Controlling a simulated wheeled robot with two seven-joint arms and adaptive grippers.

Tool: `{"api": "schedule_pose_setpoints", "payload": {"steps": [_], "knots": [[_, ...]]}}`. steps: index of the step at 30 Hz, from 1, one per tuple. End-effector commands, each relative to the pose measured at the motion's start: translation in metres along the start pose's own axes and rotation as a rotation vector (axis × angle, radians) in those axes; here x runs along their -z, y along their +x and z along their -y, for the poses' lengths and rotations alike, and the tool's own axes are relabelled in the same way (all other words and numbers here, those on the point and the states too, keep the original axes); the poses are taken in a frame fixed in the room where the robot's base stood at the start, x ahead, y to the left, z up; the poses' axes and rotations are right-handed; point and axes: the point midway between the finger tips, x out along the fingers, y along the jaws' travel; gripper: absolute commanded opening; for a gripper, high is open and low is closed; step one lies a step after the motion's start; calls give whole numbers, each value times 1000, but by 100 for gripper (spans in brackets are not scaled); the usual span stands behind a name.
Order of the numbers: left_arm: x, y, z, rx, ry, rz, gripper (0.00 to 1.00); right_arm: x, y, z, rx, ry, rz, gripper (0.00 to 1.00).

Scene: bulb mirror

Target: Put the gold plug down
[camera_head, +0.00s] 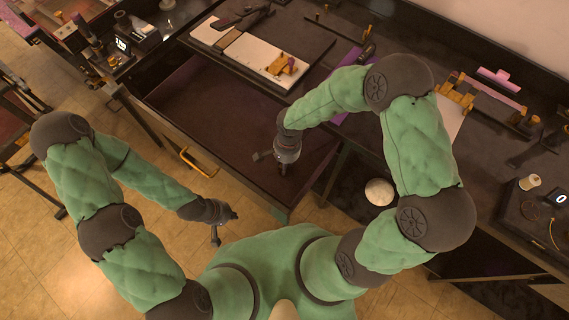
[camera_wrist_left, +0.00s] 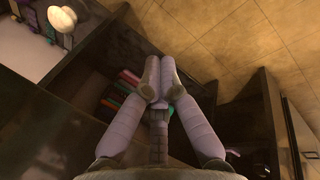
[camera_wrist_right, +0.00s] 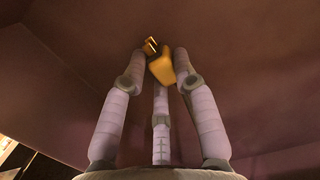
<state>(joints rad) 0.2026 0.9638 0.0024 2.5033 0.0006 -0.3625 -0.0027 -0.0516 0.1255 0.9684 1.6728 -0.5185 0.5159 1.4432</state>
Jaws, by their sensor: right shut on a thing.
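The gold plug (camera_wrist_right: 163,68) is between the fingertips of my right gripper (camera_wrist_right: 160,66) in the right wrist view. It has a blocky body and a smaller gold prong part at its upper left. In the head view my right gripper (camera_head: 272,158) points down over the open drawer (camera_head: 215,115), near its right side; the plug cannot be made out there. The drawer's brown-red floor fills the right wrist view. The gap between plug and floor is unclear. My left gripper (camera_wrist_left: 159,88) is shut and empty; in the head view it (camera_head: 217,236) hangs in front of the drawer.
A gold drawer handle (camera_head: 196,162) is on the drawer front. A pink-and-gold fixture (camera_head: 490,95) is at the right. Much of the drawer floor is bare.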

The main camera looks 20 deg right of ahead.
Motion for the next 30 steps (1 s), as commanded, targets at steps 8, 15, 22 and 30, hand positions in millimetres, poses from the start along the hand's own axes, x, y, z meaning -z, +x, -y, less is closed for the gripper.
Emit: {"api": "schedule_pose_setpoints", "payload": {"steps": [8, 15, 22, 30], "knots": [[0, 3, 1, 0, 0, 0, 0, 0, 3, 0, 0, 0, 0, 53], [0, 3, 1, 0, 0, 0, 0, 0, 3, 0, 0, 0, 0, 53], [0, -4, -1, 0, 0, 0, 0, 0, -7, 0, 1, 0, -1, 53], [-1, -24, -9, 0, 0, 0, 0, 0, -61, 1, 3, 0, -2, 53]]}}
